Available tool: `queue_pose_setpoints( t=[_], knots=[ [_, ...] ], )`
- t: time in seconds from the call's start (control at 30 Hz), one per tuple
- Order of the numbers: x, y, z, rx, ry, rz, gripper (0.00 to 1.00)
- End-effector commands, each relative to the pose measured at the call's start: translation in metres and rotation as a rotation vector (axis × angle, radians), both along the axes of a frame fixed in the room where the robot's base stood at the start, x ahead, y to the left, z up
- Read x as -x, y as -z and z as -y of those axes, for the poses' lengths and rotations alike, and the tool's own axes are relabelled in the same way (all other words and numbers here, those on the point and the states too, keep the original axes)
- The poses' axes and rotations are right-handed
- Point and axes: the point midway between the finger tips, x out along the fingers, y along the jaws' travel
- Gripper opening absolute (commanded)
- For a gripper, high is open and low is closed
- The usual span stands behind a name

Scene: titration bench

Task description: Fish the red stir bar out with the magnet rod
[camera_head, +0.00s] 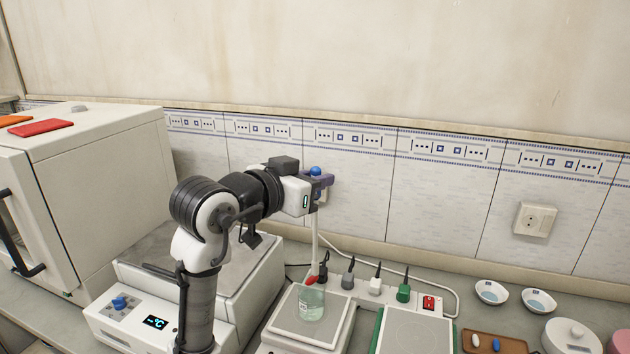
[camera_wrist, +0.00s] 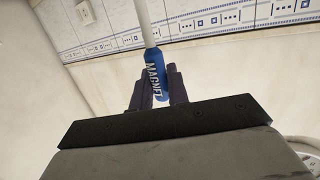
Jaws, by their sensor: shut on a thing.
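My gripper (camera_head: 318,182) is shut on the blue handle of the magnet rod (camera_head: 315,240). In the wrist view the handle (camera_wrist: 157,79), marked MAGNET, sits between the two fingers of my gripper (camera_wrist: 158,88). The white shaft points down, nearly upright. The red stir bar (camera_head: 311,280) is at the rod's lower tip and appears to touch it. It shows at about the height of the glass beaker's rim; I cannot tell whether it is just above or just inside. The beaker (camera_head: 311,304) holds a pale liquid and stands on a white square-topped device (camera_head: 333,328).
A power strip (camera_head: 375,290) with several plugs lies behind the beaker. A green-edged plate (camera_head: 415,332) is to the right. Two white dishes (camera_head: 491,292) stand farther right. A white box device (camera_head: 140,310) and oven are left.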

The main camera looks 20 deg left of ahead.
Motion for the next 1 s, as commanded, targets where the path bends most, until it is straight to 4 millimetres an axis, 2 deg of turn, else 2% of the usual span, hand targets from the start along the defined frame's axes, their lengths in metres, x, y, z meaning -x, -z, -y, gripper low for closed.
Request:
queue_pose_setpoints(
  t=[0.6,1.0],
  knots=[
    [0.0,-0.032,0.0,-0.001,0.0,0.001,0.0],
    [0.0,-0.035,0.0,0.001,0.0,0.0,0.0]
  ],
)
